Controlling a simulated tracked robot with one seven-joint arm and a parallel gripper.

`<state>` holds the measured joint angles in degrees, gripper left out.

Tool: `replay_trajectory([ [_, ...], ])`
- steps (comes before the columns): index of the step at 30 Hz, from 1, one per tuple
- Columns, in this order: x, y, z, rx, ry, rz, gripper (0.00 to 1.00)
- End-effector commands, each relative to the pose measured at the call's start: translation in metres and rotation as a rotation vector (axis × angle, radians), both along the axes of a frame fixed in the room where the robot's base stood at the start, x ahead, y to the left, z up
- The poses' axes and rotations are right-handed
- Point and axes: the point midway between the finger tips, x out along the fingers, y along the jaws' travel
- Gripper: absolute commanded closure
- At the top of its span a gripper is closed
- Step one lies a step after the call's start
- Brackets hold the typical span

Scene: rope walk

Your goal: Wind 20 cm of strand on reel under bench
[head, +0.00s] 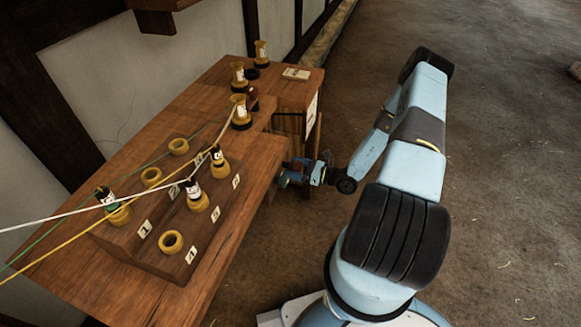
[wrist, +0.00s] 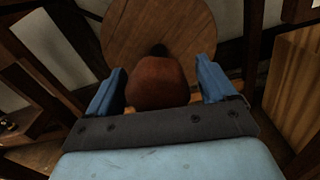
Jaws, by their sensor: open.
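In the wrist view a round wooden disc (wrist: 150,28), which looks like the reel's face, stands ahead under the bench. A rounded reddish-brown knob (wrist: 158,82) sticks out from it towards me. My gripper (wrist: 160,88) is open, with one blue finger on each side of the knob; I cannot tell whether either touches it. In the head view my gripper (head: 285,178) reaches in under the bench edge, and the reel is hidden there. White (head: 75,211), green and yellow (head: 85,232) strands run over the bench from the left; none is clear at the reel.
The wooden bench (head: 240,205) carries a stepped block (head: 128,250) with numbered labels, yellow rings and several bobbins. Dark wooden posts flank the reel in the wrist view, with a lighter panel (wrist: 298,85) at right. The floor (head: 500,200) right of my arm is clear.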

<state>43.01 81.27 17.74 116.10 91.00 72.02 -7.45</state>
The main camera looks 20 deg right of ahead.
Motion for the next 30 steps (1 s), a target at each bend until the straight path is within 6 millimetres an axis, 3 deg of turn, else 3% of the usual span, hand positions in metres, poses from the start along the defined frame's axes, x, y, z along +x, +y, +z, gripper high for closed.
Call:
replay_trajectory([
  [16,-0.058,-0.083,-0.001,-0.003,0.001,-0.004,0.16],
  [21,-0.067,-0.095,-0.001,-0.001,0.001,-0.003,0.16],
  [30,-0.07,-0.099,-0.001,-0.002,0.0,-0.002,0.16],
])
